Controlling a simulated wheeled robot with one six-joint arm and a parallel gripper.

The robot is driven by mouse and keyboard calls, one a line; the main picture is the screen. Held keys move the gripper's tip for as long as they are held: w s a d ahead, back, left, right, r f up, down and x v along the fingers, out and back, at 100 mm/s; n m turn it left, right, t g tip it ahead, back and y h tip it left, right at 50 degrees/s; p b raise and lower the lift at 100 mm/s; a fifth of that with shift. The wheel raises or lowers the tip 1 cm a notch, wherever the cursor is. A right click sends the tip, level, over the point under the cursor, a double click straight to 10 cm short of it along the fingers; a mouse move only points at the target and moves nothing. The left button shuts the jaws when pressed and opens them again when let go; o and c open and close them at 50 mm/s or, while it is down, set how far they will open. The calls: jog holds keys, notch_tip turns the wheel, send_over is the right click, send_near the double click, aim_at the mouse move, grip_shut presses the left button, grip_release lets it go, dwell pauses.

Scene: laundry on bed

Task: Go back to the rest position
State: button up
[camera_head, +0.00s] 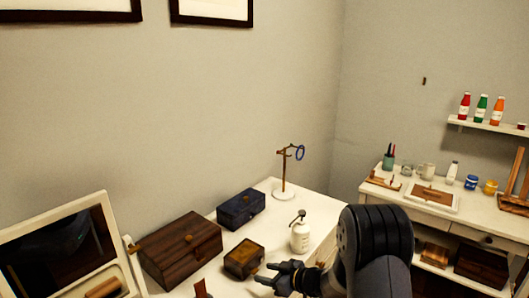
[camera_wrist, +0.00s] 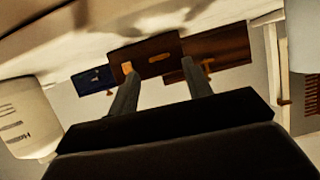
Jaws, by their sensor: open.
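My gripper (camera_head: 268,274) is open and empty above the front of the white table (camera_head: 318,231), just in front of a small brown wooden box (camera_head: 243,259). In the wrist view its two fingers (camera_wrist: 160,85) point toward the small brown box (camera_wrist: 148,56), with a gap between them. My arm rises at the lower right of the head view and hides part of the table's right side.
A large wooden box (camera_head: 180,250), a blue box (camera_head: 241,208), a white pump bottle (camera_head: 300,235) and a stand with a blue ring (camera_head: 284,180) crowd the table. A mirror (camera_head: 60,250) stands left. A desk (camera_head: 440,205) with jars stands right.

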aim_at(256, 272)
jog(key=x, duration=0.3)
jog(key=shift+w+a+f, duration=0.1)
jog(key=shift+a+f, duration=0.05)
jog(key=shift+f, duration=0.05)
jog(key=shift+f+b, duration=0.15)
jog(key=shift+b, duration=0.65)
jog(key=shift+n+b, duration=0.4)
jog(key=shift+b, duration=0.05)
jog(key=n+t+b, duration=0.1)
jog(key=b, duration=0.2)
jog(key=shift+s+h, duration=0.25)
jog(key=shift+h, duration=0.15)
jog(key=n+b, duration=0.1)
jog(key=b, duration=0.3)
jog(key=n+t+b, duration=0.1)
jog(key=b, duration=0.4)
jog(key=shift+s+a+n+t+h, duration=0.1)
jog(key=shift+s+n+t+h, duration=0.05)
jog(key=shift+n+t+h, duration=0.15)
jog(key=s+d+r+m+h, duration=0.1)
jog(key=s+d+r, duration=0.2)
jog(key=s+d, duration=0.5)
jog(key=shift+s+d+t, duration=0.15)
jog(key=shift+s+t, duration=0.15)
jog(key=shift+s, duration=0.05)
jog(key=shift+s+r, duration=0.1)
